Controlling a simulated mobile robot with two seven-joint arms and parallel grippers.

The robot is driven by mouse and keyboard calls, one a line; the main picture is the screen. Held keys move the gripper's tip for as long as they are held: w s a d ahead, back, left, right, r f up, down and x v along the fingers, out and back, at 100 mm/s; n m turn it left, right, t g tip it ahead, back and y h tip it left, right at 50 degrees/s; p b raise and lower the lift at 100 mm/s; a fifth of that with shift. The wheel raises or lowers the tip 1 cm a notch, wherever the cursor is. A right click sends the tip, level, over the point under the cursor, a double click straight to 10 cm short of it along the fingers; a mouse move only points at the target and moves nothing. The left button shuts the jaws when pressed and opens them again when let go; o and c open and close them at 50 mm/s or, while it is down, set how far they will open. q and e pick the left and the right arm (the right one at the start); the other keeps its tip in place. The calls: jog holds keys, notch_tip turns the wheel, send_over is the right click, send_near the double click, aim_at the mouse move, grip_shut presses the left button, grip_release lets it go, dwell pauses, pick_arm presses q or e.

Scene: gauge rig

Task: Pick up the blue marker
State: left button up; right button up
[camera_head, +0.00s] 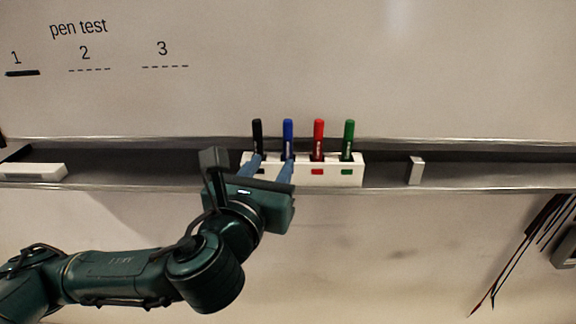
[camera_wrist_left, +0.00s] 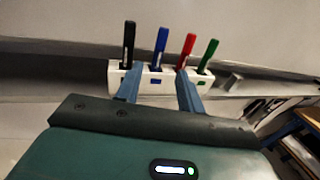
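The blue marker (camera_head: 288,135) stands upright in a white holder (camera_head: 331,172), between a black marker (camera_head: 257,136) and a red marker (camera_head: 318,137). It also shows in the left wrist view (camera_wrist_left: 160,44), just beyond my fingers and between them. My left gripper (camera_head: 272,162) is open and empty, with its two blue fingers pointing at the holder. In the left wrist view the left gripper (camera_wrist_left: 158,90) has its fingers spread in front of the holder. The fingers hide part of the holder's front. My right gripper is not in view.
A green marker (camera_head: 348,138) stands at the holder's right end. The holder rests on the whiteboard's tray (camera_head: 390,174). A small white block (camera_head: 416,170) lies to the right, and a white eraser-like block (camera_head: 32,171) at far left. The whiteboard (camera_head: 300,70) rises behind.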

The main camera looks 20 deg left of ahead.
aim_at(286, 139)
pick_arm(q)
jog(key=w, duration=0.4)
jog(key=shift+w+r, duration=0.1)
jog(key=shift+w, duration=0.2)
jog(key=w, duration=0.6)
jog(key=shift+w+a+r+p, duration=0.15)
jog(key=shift+w+p, duration=0.1)
jog(key=shift+p, duration=0.15)
grip_shut()
